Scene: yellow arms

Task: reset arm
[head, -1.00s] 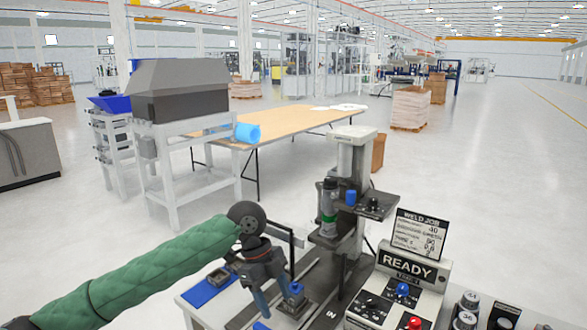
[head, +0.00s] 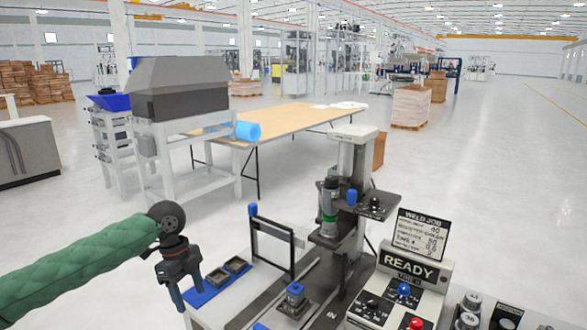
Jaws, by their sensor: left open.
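My left gripper (head: 190,298) hangs from the green-sleeved left arm (head: 85,262) at the lower left of the head view. Its two fingers point down and stand apart, with nothing seen between them. My right gripper is not in view.
A workbench holds a welding station (head: 345,190), a READY control box (head: 402,285), a black frame (head: 272,240) and a small block with a blue top (head: 295,292). A wooden table (head: 290,122) and grey machine (head: 180,90) stand behind.

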